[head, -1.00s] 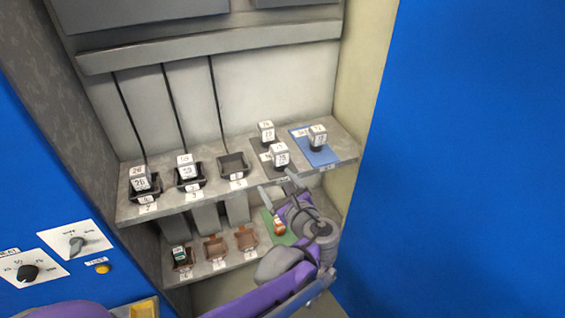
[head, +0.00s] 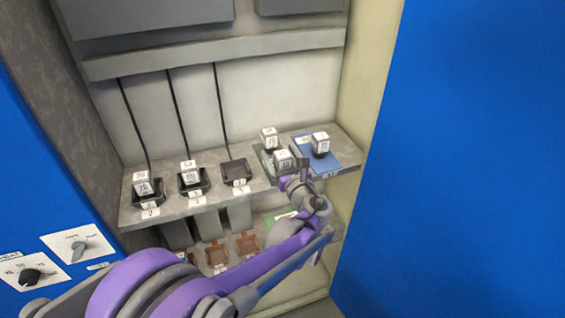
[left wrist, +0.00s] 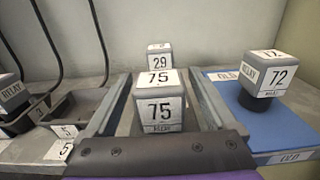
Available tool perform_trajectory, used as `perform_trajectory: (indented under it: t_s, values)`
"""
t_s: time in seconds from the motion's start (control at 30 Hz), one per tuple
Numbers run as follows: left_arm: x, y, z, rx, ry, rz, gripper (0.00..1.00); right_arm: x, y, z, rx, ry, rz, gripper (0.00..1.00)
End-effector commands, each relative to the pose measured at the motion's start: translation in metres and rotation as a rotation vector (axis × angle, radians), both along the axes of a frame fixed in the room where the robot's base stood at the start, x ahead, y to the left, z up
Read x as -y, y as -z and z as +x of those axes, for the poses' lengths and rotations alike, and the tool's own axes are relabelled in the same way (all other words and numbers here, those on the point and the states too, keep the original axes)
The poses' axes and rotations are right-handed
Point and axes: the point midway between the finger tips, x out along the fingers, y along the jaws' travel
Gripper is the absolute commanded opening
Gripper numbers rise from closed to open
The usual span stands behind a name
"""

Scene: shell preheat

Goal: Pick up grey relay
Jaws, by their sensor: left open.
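A grey relay labelled 75 (head: 283,158) stands upright on the upper shelf; it fills the middle of the left wrist view (left wrist: 159,106). My left gripper (head: 287,164) is open at the shelf's front edge, with one finger on each side of this relay in the left wrist view (left wrist: 160,90). I cannot tell whether the fingers touch it. A second grey relay, labelled 29 (left wrist: 159,57), stands behind it and also shows in the head view (head: 269,136). Another, labelled 72 (left wrist: 274,75), stands to the right on a blue mat (left wrist: 290,128). My right gripper is not in view.
Two relays (head: 143,186) (head: 189,174) sit in dark sockets at the left, beside an empty socket (head: 236,172). Brown sockets (head: 246,245) and a green mat (head: 270,217) are on the lower shelf, partly behind my arm. A blue panel (head: 460,160) bounds the right.

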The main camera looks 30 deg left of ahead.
Motion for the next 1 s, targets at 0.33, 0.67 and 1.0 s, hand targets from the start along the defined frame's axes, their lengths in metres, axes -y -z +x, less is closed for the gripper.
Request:
perform_trajectory:
  t_s: [0.33, 0.67, 1.0]
  values:
    - [-0.0089, 0.0002, 0.0076, 0.0, 0.0, 0.0, 0.9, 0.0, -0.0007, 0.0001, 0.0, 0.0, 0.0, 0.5]
    - [-0.0087, 0.0003, 0.0075, 0.0, 0.0, -0.001, 0.32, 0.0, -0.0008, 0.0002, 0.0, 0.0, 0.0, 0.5]
    - [-0.0087, 0.0001, 0.0075, 0.0, 0.0, 0.0, 0.0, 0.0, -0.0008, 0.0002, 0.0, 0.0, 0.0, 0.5]
